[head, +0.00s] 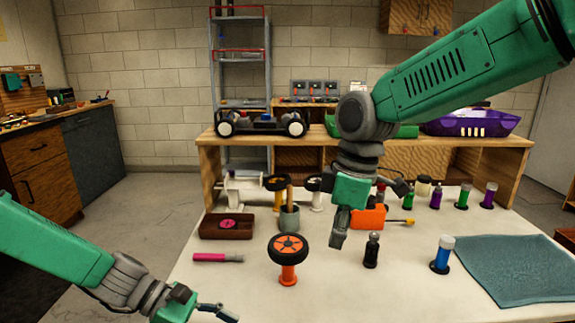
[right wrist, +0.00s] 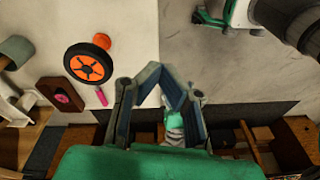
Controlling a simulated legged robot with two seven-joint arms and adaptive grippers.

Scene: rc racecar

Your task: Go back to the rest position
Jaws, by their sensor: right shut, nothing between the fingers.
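My right gripper (head: 338,240) hangs above the middle of the white table (head: 330,290), pointing down, with its arm coming in from the upper right. In the right wrist view its fingers (right wrist: 173,75) lean together at the tips, with nothing between them. My left gripper (head: 217,311) is low at the bottom edge, left of the table's middle and partly cut off. Its finger opening cannot be made out.
An orange-rimmed wheel (head: 288,247) stands on an orange stand, near a pink marker (head: 218,257) and a black bottle (head: 371,250). A blue bottle (head: 442,254) stands beside a teal cloth (head: 510,270).

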